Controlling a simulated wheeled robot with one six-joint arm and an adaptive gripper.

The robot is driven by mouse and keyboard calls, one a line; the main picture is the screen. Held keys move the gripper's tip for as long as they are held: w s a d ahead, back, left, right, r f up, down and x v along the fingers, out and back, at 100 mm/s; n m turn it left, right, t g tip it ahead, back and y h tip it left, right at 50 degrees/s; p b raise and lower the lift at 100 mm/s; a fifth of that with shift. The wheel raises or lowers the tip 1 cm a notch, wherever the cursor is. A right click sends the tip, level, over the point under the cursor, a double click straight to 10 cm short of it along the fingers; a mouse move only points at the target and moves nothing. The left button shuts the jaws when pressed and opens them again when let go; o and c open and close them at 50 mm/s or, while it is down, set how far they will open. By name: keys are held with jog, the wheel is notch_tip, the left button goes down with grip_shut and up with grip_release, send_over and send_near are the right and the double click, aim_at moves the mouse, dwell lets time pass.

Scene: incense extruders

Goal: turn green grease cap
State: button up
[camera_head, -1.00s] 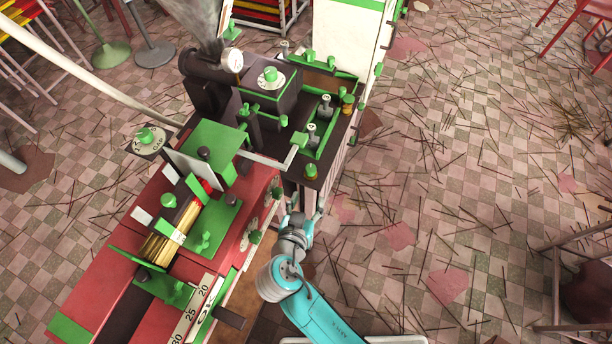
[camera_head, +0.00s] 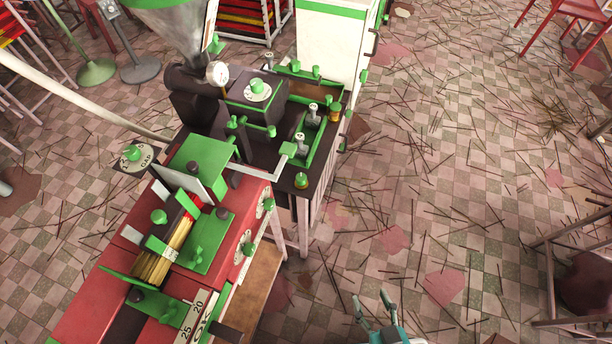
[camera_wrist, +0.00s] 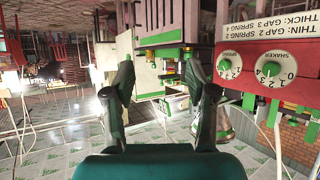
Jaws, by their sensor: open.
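Two small green-topped brass caps, which look like grease caps, are on the dark machine in the head view. One green cap (camera_head: 301,180) sits at the machine's near right corner, and another (camera_head: 336,112) stands further back on the right edge. I cannot tell which one the task means. My gripper (camera_head: 375,308) shows partly at the bottom edge of the head view, well apart from both. In the wrist view my gripper (camera_wrist: 165,85) is open, with nothing between its fingers. No grease cap can be made out clearly there.
The red extruder (camera_head: 75,275) with green plates stands at the left. In the wrist view, which looks upside down, a red panel carries the spring dial (camera_wrist: 229,67) and shaker dial (camera_wrist: 271,70). A wooden frame (camera_head: 550,270) stands at right. The stick-littered floor (camera_head: 440,190) between is open.

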jog(key=s+d+r, duration=0.1)
jog(key=s+r, duration=0.1)
jog(key=s, duration=0.1)
jog(key=n+g+y, duration=0.8)
jog(key=n+y, duration=0.3)
jog(key=n, duration=0.2)
send_near(303, 177)
jog(key=x, duration=1)
jog(key=shift+a+f, duration=0.1)
jog(key=shift+a, duration=0.15)
jog(key=shift+c, duration=0.2)
grip_shut()
